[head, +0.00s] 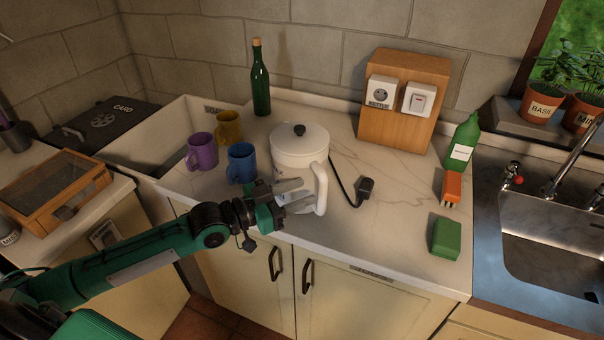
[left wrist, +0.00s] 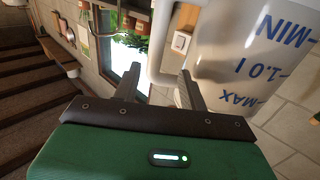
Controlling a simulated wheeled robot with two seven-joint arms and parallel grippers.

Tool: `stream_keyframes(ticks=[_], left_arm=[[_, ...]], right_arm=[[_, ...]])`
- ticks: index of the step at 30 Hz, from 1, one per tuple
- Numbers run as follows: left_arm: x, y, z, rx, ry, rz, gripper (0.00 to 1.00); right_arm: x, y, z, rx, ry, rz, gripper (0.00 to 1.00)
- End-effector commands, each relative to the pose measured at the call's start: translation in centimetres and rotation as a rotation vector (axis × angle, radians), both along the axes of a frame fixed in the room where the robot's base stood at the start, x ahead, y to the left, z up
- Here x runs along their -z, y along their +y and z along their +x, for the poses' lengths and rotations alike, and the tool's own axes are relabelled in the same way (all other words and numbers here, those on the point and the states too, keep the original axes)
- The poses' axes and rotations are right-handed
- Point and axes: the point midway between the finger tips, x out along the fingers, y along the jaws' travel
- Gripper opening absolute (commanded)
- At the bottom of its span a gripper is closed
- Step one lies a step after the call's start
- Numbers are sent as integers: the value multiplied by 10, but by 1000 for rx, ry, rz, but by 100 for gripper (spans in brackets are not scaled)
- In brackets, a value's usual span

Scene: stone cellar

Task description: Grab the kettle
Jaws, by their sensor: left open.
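The kettle (head: 298,150) is white with a black lid knob and stands upright on the marble counter. Its handle (head: 321,188) faces the front right. My left gripper (head: 297,195) is open at the kettle's front, with its fingers pointing at the handle. In the left wrist view the open fingers (left wrist: 160,90) are close to the white handle (left wrist: 158,62), and the kettle body (left wrist: 245,60) with its level marks fills the upper right. My right gripper is not in view.
A blue mug (head: 241,164), a purple mug (head: 202,151) and a yellow mug (head: 229,127) stand left of the kettle, with a green bottle (head: 260,85) behind. A black cord and plug (head: 365,188) lie to the right. A green sponge (head: 445,238) lies near the sink (head: 550,245).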

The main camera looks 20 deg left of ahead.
Motion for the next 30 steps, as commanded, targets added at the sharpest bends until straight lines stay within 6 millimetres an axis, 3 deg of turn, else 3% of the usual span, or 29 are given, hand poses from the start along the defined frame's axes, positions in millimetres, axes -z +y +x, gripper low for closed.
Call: stream_keyframes(ticks=[9,19,29,30], left_arm=[[-3,-14,11,1,0,-1,43],[-5,-42,35,0,0,0,43],[-3,-46,39,1,0,1,43],[-3,-46,39,1,0,1,37]], right_arm=[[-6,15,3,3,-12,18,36],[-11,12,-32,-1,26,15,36],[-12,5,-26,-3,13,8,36],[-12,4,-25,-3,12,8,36]])
